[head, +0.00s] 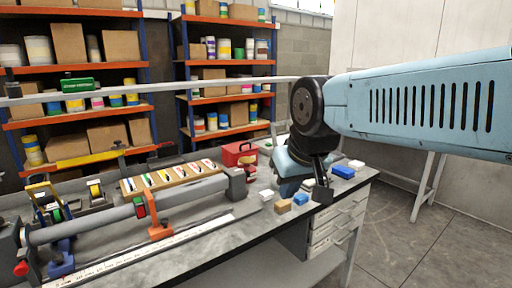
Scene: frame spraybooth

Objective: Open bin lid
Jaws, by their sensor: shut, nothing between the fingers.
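No bin with a lid can be made out for sure in the head view. A small red box (239,154) with a raised, tilted upper part stands at the back of the workbench; I cannot tell whether it is the bin. My gripper (322,192) points down over the right part of the bench, to the right of the red box and apart from it. Its dark fingers are shut and empty. My arm and wrist hide part of the bench behind them.
Small white, tan and blue blocks (343,172) lie around my gripper on the workbench (235,230). A long grey tube (185,194) in clamps and a tray of coloured tools (170,176) fill the left. Loaded orange shelves (75,120) stand behind; the floor at right (420,240) is clear.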

